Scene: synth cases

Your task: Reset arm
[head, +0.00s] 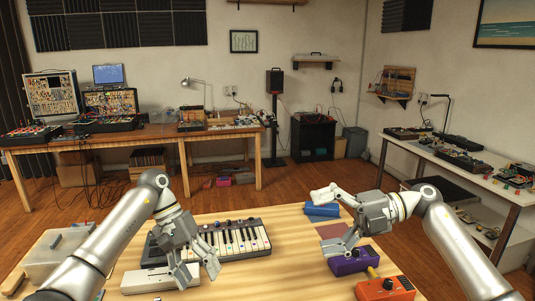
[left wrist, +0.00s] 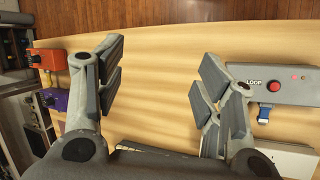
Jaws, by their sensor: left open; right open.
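My left gripper (head: 196,274) is over the wooden table's near left part, in front of the small keyboard (head: 250,238) and beside a pale box (head: 145,281). In the left wrist view the two fingers of my left gripper (left wrist: 160,82) stand wide apart with only bare wood between them. My right gripper (head: 328,222) is over the table's right part, its fingers spread apart and nothing seen between them. One of its fingers is close to a purple pedal (head: 355,263); I cannot tell whether they touch.
An orange pedal (head: 386,290) and a blue box (head: 322,209) are on the table (head: 285,275). A grey "LOOP" pedal (left wrist: 275,86) with a red button is at right in the left wrist view. A clear-lidded case (head: 58,252) is at far left. The table's middle front is bare.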

